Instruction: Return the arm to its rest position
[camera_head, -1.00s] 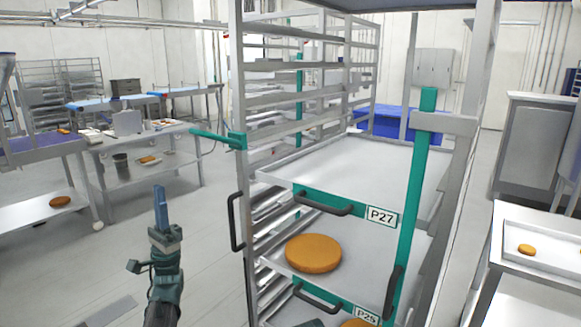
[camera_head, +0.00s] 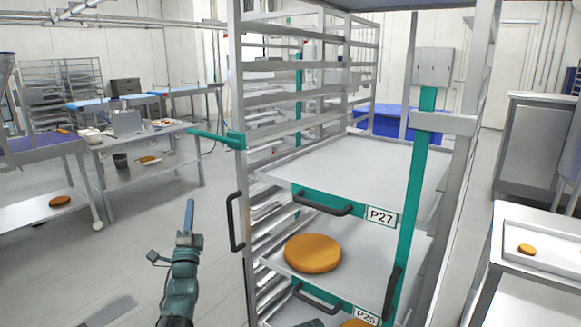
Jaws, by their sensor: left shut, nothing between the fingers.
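My left gripper (camera_head: 188,217) is in the lower left of the head view, pointing up, with its blue fingers shut and empty. It is over the open floor, left of the tall metal rack (camera_head: 246,172) and apart from it. My right gripper cannot be made out in the view.
The rack holds an empty tray marked P27 (camera_head: 345,165) and, below it, a tray with an orange round (camera_head: 313,253). A black handle (camera_head: 234,221) sticks out at the rack's left side. A steel table (camera_head: 140,142) stands back left. A side table (camera_head: 545,250) is at right.

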